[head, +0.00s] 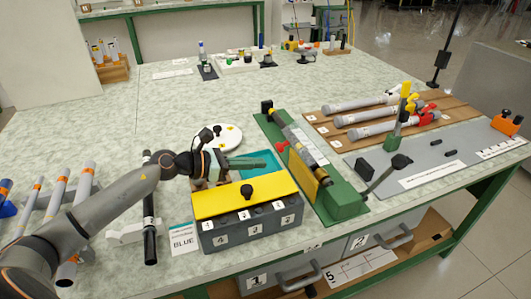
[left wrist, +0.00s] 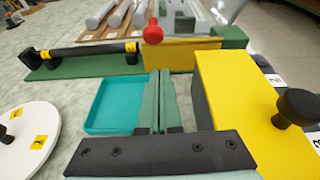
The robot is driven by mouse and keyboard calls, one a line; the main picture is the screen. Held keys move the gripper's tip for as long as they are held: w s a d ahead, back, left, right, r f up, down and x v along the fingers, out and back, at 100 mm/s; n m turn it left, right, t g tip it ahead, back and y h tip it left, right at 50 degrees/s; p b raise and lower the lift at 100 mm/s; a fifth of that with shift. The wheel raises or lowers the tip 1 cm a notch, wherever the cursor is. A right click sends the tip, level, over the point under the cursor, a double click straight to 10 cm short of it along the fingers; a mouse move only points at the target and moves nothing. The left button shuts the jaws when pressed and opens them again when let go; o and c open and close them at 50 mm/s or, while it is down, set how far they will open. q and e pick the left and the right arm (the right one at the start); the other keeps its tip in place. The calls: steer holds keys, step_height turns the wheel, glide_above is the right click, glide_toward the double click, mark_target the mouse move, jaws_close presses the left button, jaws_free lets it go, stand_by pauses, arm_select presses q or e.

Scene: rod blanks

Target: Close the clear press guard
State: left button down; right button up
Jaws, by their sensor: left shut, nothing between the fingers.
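The press stands on a green base (head: 345,200) right of centre, with a dark bar along it, a yellow panel (head: 297,170) and a red knob (head: 282,147). A pale, see-through-looking strip (head: 308,143) along its right side may be the clear guard; I cannot tell its position for certain. In the left wrist view the yellow panel (left wrist: 180,57) and red knob (left wrist: 153,31) show beyond the fingers. My left gripper (head: 262,162) is shut and empty, above the teal tray, pointing at the press and apart from it. My right gripper is not in view.
A grey box with a yellow lid (head: 222,202) and black knob stands in front of my left gripper. The teal tray (left wrist: 107,103) lies under the fingers. A white disc (head: 220,138) lies behind. Capped tubes (head: 365,115) lie on a brown board beyond the press.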

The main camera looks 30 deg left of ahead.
arm_select(q)
steer(key=shift+w+d+r+p, duration=0.35)
steer(key=shift+w+d+r, duration=0.6)
steer(key=shift+w, duration=0.25)
